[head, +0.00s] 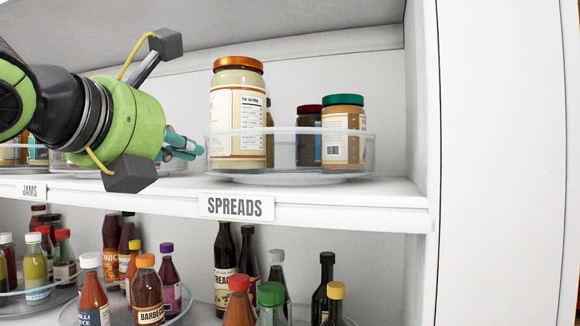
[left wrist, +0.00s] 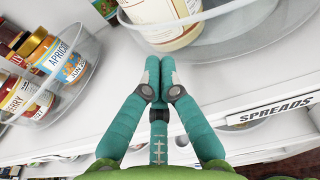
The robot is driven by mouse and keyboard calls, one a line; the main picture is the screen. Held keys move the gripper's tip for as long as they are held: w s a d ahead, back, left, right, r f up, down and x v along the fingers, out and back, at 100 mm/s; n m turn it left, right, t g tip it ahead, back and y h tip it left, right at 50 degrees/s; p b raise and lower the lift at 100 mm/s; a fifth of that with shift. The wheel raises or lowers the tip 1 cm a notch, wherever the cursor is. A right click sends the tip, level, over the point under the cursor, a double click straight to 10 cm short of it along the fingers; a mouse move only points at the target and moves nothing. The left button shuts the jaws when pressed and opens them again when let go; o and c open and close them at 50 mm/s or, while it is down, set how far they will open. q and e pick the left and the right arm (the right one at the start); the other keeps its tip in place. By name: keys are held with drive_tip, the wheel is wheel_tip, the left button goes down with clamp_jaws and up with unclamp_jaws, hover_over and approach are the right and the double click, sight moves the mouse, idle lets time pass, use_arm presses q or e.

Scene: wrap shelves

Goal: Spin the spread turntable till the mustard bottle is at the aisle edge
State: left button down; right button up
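The clear spread turntable (head: 290,177) sits on the upper shelf above the SPREADS label (head: 237,207). A large cream jar with an orange lid (head: 237,115) stands at its front left. A jar with a green lid (head: 343,132) stands at the right, and a dark jar with a dark red lid (head: 309,136) behind it. A narrow item (head: 269,132) is mostly hidden behind the cream jar; I cannot tell whether it is the mustard bottle. My left gripper (head: 190,148) is shut and empty, its tips by the turntable's left rim. In the left wrist view its teal fingers (left wrist: 160,68) meet below the rim (left wrist: 228,32); contact is unclear.
The jams turntable (left wrist: 62,85) with several jars is close on the left. The white shelf side wall (head: 421,110) bounds the right. Several sauce bottles (head: 147,291) fill the lower shelf. Bare shelf (left wrist: 125,60) lies between the two turntables.

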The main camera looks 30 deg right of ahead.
sight(233, 152)
use_arm(q)
drive_tip(key=shift+d, duration=0.1)
drive_tip(key=shift+d, duration=0.35)
drive_tip(key=shift+d, duration=0.4)
drive_tip(key=shift+s+f+b, duration=0.1)
drive_tip(key=shift+s+b, duration=0.4)
drive_tip(key=shift+s, duration=0.1)
drive_tip(key=shift+s+b, duration=0.3)
drive_tip(key=shift+s, duration=0.25)
drive_tip(key=shift+d, duration=0.1)
drive_tip(key=shift+s+d+b, duration=0.25)
drive_tip(key=shift+s+d, duration=0.05)
drive_tip(key=shift+s, duration=0.2)
drive_tip(key=shift+s+d+b, duration=0.25)
drive_tip(key=shift+s, duration=0.25)
